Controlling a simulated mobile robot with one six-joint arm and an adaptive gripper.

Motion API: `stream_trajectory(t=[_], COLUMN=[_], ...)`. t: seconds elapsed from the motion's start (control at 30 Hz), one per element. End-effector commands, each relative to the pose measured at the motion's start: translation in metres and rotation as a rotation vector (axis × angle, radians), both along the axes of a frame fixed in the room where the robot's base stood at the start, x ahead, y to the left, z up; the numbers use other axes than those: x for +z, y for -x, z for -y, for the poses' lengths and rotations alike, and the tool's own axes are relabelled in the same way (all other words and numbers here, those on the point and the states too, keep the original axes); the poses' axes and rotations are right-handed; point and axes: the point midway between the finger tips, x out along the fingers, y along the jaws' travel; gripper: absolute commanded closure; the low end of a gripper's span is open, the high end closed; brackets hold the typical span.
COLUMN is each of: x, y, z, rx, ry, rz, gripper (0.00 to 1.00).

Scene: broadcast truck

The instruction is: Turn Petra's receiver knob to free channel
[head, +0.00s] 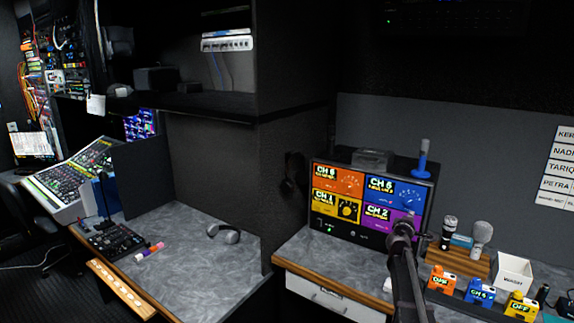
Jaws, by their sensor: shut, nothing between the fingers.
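The receiver unit (323,232) stands upright on the right counter, its front split into four coloured panels. The orange panel (338,180) seems to read CH 6, the blue panel (396,191) CH 5, the yellow panel (325,207) CH 1 and the purple panel (377,212) CH 2. The names under the channels are too small to read. Contact cannot be told.
Orange (441,280), blue (480,292) and yellow (521,306) labelled packs stand at the right counter's front. Microphones (481,238) stand behind them beside a white box (513,270). A wall name list (560,183) includes PETRA. A grey headset (223,233) lies on the left desk.

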Motion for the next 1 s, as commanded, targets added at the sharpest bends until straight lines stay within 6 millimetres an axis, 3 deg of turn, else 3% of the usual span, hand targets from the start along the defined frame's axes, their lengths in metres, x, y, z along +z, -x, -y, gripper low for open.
stream_trajectory(t=[0.47,1.0], x=[0.0,0.0], y=[-0.007,-0.047], z=[0.004,0.03], rx=[-0.001,-0.001], ry=[-0.003,-0.003], rz=[0.001,0.001], gripper=[1.0,1.0])
